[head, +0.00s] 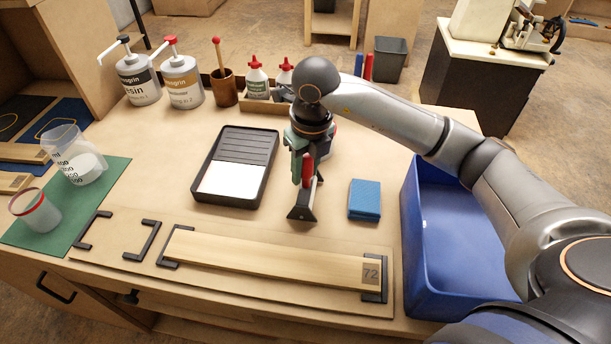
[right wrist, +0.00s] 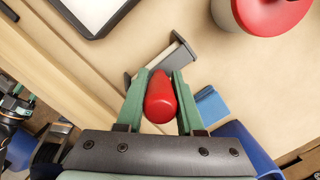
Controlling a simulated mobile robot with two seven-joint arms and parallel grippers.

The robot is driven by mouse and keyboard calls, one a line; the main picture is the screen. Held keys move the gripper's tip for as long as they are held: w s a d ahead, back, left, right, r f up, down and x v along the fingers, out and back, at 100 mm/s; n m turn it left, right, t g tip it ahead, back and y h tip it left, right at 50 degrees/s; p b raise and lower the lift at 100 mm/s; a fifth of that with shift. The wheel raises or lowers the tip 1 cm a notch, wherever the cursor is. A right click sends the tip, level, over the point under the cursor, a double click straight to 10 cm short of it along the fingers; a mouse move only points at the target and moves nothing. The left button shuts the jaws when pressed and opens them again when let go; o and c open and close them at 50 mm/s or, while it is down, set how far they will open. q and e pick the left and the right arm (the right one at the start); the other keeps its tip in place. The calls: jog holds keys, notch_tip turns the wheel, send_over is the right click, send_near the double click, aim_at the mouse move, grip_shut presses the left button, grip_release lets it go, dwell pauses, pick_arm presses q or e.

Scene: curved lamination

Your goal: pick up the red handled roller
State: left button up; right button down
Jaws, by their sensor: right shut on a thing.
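The red-handled roller (head: 307,172) is upright in the head view, between the black tray and the blue block, with its dark roller end (head: 301,213) pointing down. I cannot tell whether that end touches the table. My right gripper (right wrist: 160,78) is shut on the red handle (right wrist: 160,98), with a green finger on each side of it in the right wrist view. The roller's grey and dark end (right wrist: 163,60) shows beyond the fingertips. The handle's upper part is partly hidden by the gripper in the head view.
A black tray (head: 214,145) with a white floor lies left of the roller. A blue block (head: 364,199) and a blue bin (head: 410,222) stand right. A wooden strip (head: 270,257) lies in front between black brackets. Pump bottles (head: 183,82) stand behind.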

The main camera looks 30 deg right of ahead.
jog(key=shift+r, duration=0.6)
jog(key=s+a+r, duration=0.6)
jog(key=s+r, duration=0.5)
jog(key=s, duration=0.1)
jog(key=shift+s+a+r, duration=0.2)
jog(key=shift+a+r, duration=0.15)
jog(key=c, duration=1.2)
grip_release()
grip_shut()
jog(key=shift+w, duration=0.15)
